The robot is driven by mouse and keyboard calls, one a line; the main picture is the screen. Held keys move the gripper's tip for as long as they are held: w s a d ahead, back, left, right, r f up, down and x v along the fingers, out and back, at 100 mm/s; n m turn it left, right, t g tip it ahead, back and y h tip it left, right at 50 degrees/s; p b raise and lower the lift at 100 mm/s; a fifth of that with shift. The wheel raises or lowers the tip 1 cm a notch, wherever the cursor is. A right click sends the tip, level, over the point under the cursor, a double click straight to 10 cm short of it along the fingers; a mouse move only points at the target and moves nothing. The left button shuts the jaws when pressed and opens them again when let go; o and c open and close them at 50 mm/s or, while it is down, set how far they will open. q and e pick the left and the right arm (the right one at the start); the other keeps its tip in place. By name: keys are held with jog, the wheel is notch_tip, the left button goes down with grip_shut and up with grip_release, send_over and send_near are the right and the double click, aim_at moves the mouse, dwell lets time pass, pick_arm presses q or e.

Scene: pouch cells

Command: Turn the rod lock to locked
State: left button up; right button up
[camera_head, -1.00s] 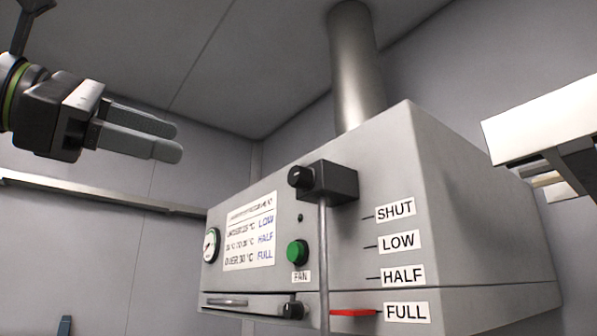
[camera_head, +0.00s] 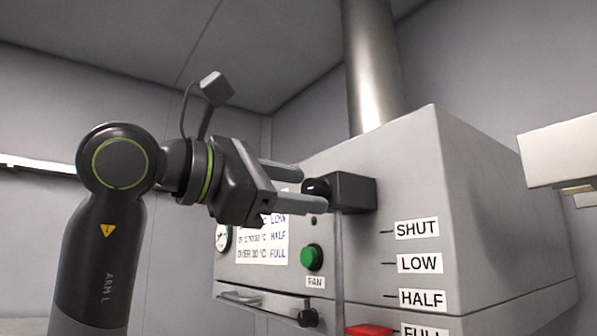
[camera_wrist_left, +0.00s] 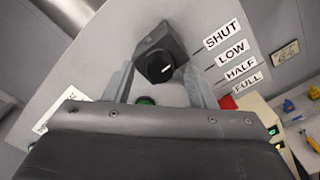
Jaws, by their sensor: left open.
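The rod lock is a black block (camera_head: 352,192) with a round black knob (camera_head: 318,187) at its left, fixed on the front of the grey cabinet at the top of an upright rod (camera_head: 339,265). My left gripper (camera_head: 299,187) is open, its two fingers pointing at the knob, one above and one below it in the head view. In the left wrist view the knob (camera_wrist_left: 157,66) lies between the spread fingertips and bears a short white mark. I cannot tell whether the fingers touch it. No lock labels are readable. My right gripper is not seen.
The grey cabinet (camera_head: 480,200) carries the labels SHUT, LOW, HALF and FULL, with a red pointer (camera_head: 368,330) by FULL. A green fan button (camera_head: 312,257) sits below the lock. My arm partly covers the notice (camera_head: 262,245) and gauge (camera_head: 223,236). A duct (camera_head: 370,70) rises above.

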pick_arm(q)
jog(key=shift+w+d, duration=0.2)
jog(key=shift+d, duration=0.1)
jog(key=shift+a, duration=0.1)
jog(key=shift+c, duration=0.3)
jog(key=c, duration=0.9)
jog(key=n+b, duration=0.6)
jog(key=n, duration=0.2)
jog(key=shift+f, duration=0.15)
jog(key=n+b, duration=0.3)
jog(key=n, duration=0.2)
jog(key=shift+s, duration=0.1)
jog(key=shift+r+n+b, duration=0.2)
jog(key=shift+n+b, duration=0.95)
jog(key=shift+n, duration=1.25)
